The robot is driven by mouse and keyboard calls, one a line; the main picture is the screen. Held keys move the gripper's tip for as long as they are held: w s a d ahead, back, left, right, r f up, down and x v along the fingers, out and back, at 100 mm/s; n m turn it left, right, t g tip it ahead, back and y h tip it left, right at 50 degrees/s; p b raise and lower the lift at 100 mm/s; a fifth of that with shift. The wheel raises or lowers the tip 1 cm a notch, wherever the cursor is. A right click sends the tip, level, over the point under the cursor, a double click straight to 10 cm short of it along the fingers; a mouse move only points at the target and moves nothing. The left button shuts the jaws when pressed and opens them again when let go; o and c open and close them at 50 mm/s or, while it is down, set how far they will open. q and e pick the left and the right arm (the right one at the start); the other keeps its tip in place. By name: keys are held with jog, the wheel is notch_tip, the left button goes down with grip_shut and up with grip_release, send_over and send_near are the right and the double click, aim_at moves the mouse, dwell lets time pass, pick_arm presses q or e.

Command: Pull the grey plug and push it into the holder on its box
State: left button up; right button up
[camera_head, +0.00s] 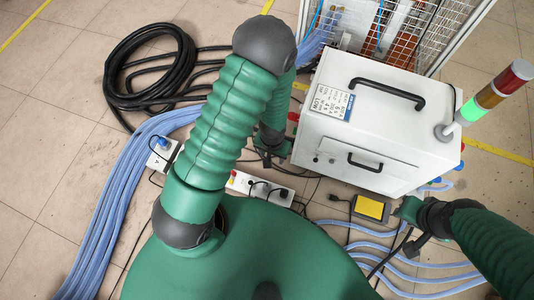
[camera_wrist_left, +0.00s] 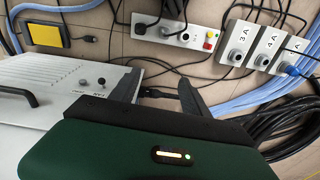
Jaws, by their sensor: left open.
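My left gripper (camera_head: 268,158) hangs beside the left side of the white heater cabinet (camera_head: 345,123). In the left wrist view its two dark fingers (camera_wrist_left: 160,85) are spread apart, with dark cables in the background between them.
Boxes marked 3A (camera_wrist_left: 237,36) and 4A (camera_wrist_left: 264,50) stand beside the strip with cables. A yellow pedal (camera_head: 369,208) lies in front of the cabinet. Blue hoses (camera_head: 120,190) and a black cable coil (camera_head: 120,85) cover the left floor. A signal lamp (camera_head: 491,92) juts out right.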

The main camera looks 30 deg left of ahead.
pick_arm(q)
jog(key=shift+n+g, duration=0.4)
jog(key=s+f+b, duration=0.1)
jog(key=f+b, duration=0.2)
jog(key=f, duration=0.3)
jog(key=s+f+b, duration=0.1)
jog(key=f+b, duration=0.2)
jog(key=f, duration=0.4)
jog(key=s+f+b, duration=0.1)
jog(key=f+b, duration=0.2)
jog(key=f, duration=0.4)
jog(key=shift+s, duration=0.2)
pick_arm(e)
jog(key=s+x, duration=0.2)
jog(key=x, duration=0.9)
jog(key=shift+s+f, duration=0.25)
pick_arm(q)
jog(key=shift+d, duration=0.1)
notch_tip(320, 180, down, 8)
jog(key=b, duration=0.6)
jog(key=shift+r, duration=0.15)
jog(key=shift+f+b, duration=0.55)
jog(key=shift+f, duration=0.1)
pick_arm(e)
jog(key=s+x, duration=0.1)
jog(key=x, duration=0.6)
jog(key=shift+s+f, duration=0.25)
jog(key=shift+f, duration=0.05)
